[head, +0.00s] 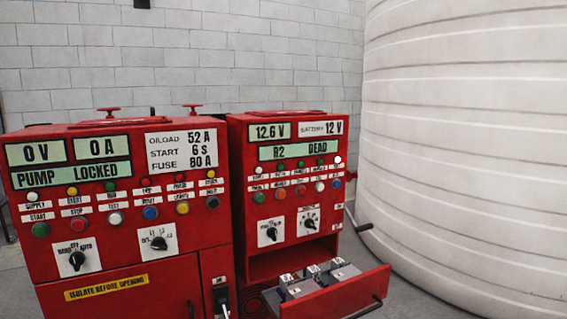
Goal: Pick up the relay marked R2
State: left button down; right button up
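An open red drawer (345,299) juts out from the lower part of the right red cabinet. Several grey block-shaped parts (318,278) sit in it side by side, with small white tags on top. The tags are too small to read for certain, so I cannot tell which block is the relay marked R2. The right cabinet's display (293,151) reads "R2 DEAD". Neither of my grippers is in view.
The left red cabinet (120,200) stands beside the right cabinet (285,190), both with knobs, buttons and lamps. A crank handle (358,222) sticks out at the right cabinet's side. A large pale ribbed tank (470,150) fills the right. A drawer handle (366,307) is at the front.

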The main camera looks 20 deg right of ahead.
aim_at(313, 272)
jog(key=i+l+z, duration=0.15)
jog(key=z, duration=0.3)
jog(key=i+l+z, duration=0.15)
jog(key=z, duration=0.25)
